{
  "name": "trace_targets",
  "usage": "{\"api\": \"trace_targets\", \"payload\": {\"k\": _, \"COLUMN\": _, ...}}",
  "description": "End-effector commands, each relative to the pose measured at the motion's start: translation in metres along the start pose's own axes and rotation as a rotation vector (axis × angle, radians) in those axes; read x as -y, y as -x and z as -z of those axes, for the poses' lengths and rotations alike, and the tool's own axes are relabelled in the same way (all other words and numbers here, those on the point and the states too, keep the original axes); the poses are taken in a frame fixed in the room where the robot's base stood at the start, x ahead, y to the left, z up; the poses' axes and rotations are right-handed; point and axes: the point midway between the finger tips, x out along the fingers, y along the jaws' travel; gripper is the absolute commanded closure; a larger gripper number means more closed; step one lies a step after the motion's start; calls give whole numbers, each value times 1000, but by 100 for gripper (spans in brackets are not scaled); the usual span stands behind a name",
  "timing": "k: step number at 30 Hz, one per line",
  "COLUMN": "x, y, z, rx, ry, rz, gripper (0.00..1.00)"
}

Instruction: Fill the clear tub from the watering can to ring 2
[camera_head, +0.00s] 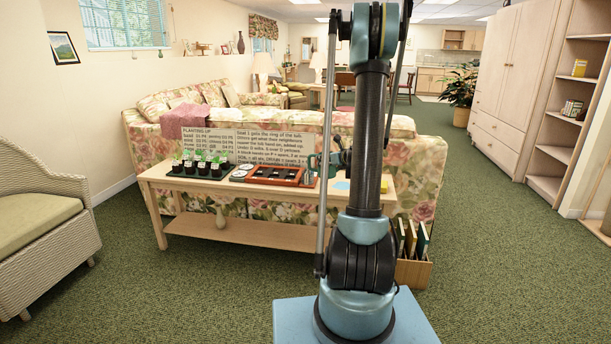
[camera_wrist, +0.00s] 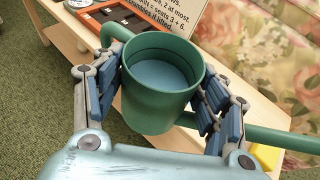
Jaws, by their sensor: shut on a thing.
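The green watering can (camera_wrist: 158,112) is between the two fingers of my gripper (camera_wrist: 162,88) in the wrist view, and the fingers are shut on its sides. Its round mouth faces the camera, and blue-grey water shows inside. A curved green handle shows at its left and a green tube runs out to the lower right. In the head view a small part of the can (camera_head: 333,160) shows beside my arm, above the table. I cannot make out the clear tub or its rings in either view; my arm hides part of the table.
The light wood table (camera_head: 160,182) holds potted seedlings (camera_head: 203,167), a red-brown compartment tray (camera_head: 274,175) and two text boards (camera_head: 285,145). A yellow thing (camera_wrist: 266,156) lies near the can's tube. A floral sofa (camera_head: 420,165) stands behind; a wooden bin (camera_head: 412,270) stands at the right.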

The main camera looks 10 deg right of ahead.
Motion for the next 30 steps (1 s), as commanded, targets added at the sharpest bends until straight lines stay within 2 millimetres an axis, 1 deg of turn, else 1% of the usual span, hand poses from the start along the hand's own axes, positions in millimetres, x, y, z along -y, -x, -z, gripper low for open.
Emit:
{"api": "trace_targets", "payload": {"k": 2, "x": -3, "y": -10, "z": -2, "rx": 1, "ry": 3, "rz": -11, "gripper": 72}}
{"api": "trace_targets", "payload": {"k": 5, "x": -11, "y": -31, "z": -6, "rx": 1, "ry": 11, "rz": -34, "gripper": 72}}
{"api": "trace_targets", "payload": {"k": 8, "x": -24, "y": -61, "z": -12, "rx": 1, "ry": 22, "rz": -67, "gripper": 72}}
{"api": "trace_targets", "payload": {"k": 9, "x": -31, "y": -74, "z": -14, "rx": 2, "ry": 27, "rz": -81, "gripper": 72}}
{"api": "trace_targets", "payload": {"k": 11, "x": -41, "y": -92, "z": -16, "rx": 2, "ry": 34, "rz": -102, "gripper": 72}}
{"api": "trace_targets", "payload": {"k": 15, "x": -70, "y": -135, "z": -21, "rx": 2, "ry": 51, "rz": -152, "gripper": 72}}
{"api": "trace_targets", "payload": {"k": 17, "x": -83, "y": -153, "z": -23, "rx": 2, "ry": 58, "rz": -174, "gripper": 72}}
{"api": "trace_targets", "payload": {"k": 18, "x": -93, "y": -165, "z": -23, "rx": 2, "ry": 64, "rz": -189, "gripper": 72}}
{"api": "trace_targets", "payload": {"k": 20, "x": -108, "y": -182, "z": -24, "rx": 2, "ry": 71, "rz": -210, "gripper": 72}}
{"api": "trace_targets", "payload": {"k": 24, "x": -144, "y": -220, "z": -25, "rx": 2, "ry": 87, "rz": -258, "gripper": 72}}
{"api": "trace_targets", "payload": {"k": 27, "x": -167, "y": -242, "z": -24, "rx": 2, "ry": 96, "rz": -287, "gripper": 72}}
{"api": "trace_targets", "payload": {"k": 30, "x": -186, "y": -257, "z": -23, "rx": 2, "ry": 103, "rz": -309, "gripper": 72}}
